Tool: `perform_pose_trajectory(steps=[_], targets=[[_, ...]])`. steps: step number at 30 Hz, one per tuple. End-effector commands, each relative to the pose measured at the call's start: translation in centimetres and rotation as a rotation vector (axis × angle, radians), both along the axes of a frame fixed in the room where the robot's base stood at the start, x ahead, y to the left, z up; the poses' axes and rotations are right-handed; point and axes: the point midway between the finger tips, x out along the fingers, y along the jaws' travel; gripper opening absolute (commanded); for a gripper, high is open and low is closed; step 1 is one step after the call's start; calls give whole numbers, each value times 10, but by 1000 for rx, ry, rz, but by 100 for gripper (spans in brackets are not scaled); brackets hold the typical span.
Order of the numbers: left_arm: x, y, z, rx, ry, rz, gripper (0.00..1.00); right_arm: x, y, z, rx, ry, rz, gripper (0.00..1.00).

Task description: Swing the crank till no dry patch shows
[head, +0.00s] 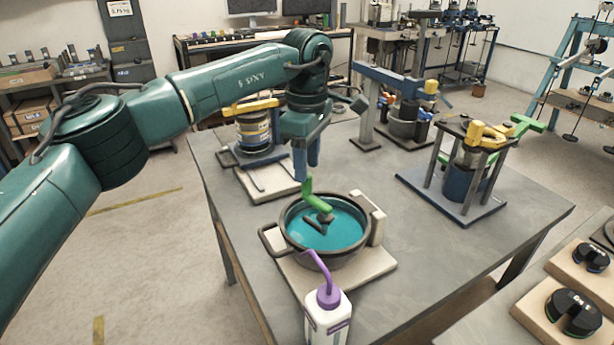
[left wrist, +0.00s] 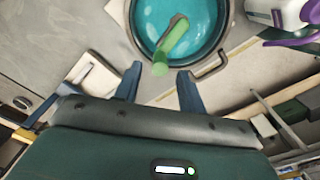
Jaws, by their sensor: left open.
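A dark round pan (head: 343,258) with a side handle stands on a pale board, its inside covered in teal. In it sits a crank with a dark arm (head: 318,222) and a green grip (head: 316,201); the grip also shows in the left wrist view (left wrist: 172,40). The teal I can see looks even; the part behind the crank is hidden. My left gripper (head: 307,172) points down just above the grip. In the left wrist view its open fingers (left wrist: 159,84) stand either side of the grip's end line, apart from it. My right gripper is out of view.
A white bottle with a purple spout (head: 328,310) stands close in front of the pan. A blue-based stand with a yellow top (head: 483,135) is at the table's right, and a yellow-topped can device (head: 254,128) behind. The grey tabletop (head: 420,235) is clear right of the pan.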

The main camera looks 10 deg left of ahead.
Motion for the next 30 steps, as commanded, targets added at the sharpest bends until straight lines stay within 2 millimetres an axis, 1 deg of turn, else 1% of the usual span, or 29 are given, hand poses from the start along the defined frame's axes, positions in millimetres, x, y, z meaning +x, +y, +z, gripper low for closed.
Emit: perform_pose_trajectory(steps=[1,6,9,12,15,18,30], targets=[[1,0,13,-1,-5,1,40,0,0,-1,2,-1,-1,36],[0,-1,52,-1,-4,1,40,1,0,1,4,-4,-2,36],[0,0,70,-1,-3,2,40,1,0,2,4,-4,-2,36],[0,0,82,0,-1,1,40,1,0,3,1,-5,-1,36],[0,0,89,0,-1,0,40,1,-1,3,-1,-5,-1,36],[0,0,91,-1,0,1,40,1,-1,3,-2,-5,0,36],[0,0,91,0,0,0,40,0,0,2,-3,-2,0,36]])
